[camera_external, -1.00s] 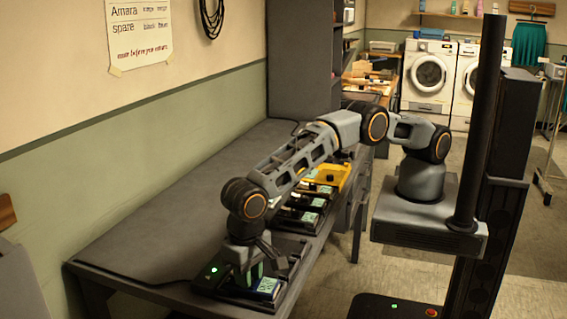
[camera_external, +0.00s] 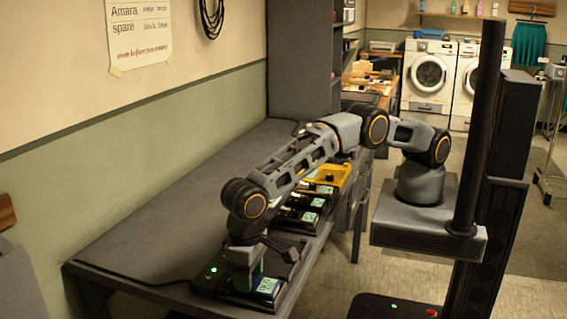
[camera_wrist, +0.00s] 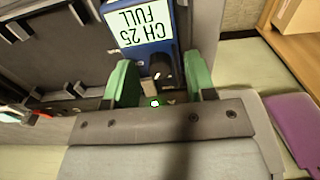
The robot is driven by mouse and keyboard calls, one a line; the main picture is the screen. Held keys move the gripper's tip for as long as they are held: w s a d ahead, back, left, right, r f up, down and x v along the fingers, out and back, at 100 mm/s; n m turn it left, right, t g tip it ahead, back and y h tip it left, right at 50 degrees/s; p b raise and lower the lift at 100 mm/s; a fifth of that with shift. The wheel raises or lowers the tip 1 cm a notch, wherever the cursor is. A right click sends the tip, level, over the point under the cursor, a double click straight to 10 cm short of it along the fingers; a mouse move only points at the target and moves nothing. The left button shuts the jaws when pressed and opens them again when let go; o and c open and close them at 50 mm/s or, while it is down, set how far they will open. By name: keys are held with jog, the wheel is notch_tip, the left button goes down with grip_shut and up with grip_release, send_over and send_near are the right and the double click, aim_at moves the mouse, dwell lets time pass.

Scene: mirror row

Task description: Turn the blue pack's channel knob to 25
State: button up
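The blue pack (camera_wrist: 155,44) shows upside down in the wrist view, and its pale screen (camera_wrist: 138,22) reads "CH 25 FULL". Its dark channel knob (camera_wrist: 163,64) has a short white mark. My gripper (camera_wrist: 162,76) has its green fingers on either side of the knob, with a gap showing on each side, so it looks open. In the external view my gripper (camera_external: 246,272) is down at the near dock, beside the pack's lit screen (camera_external: 268,287). The knob is hidden there.
Several more docked packs (camera_external: 300,212) with lit screens and a yellow unit (camera_external: 333,172) stand in a row further along the grey bench (camera_external: 165,215). A green light (camera_external: 214,270) shows on the near dock. The bench left of the row is clear.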

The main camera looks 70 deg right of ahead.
notch_tip(320, 180, up, 14)
dwell(0.7)
jog(key=shift+f, duration=0.1)
dwell(0.5)
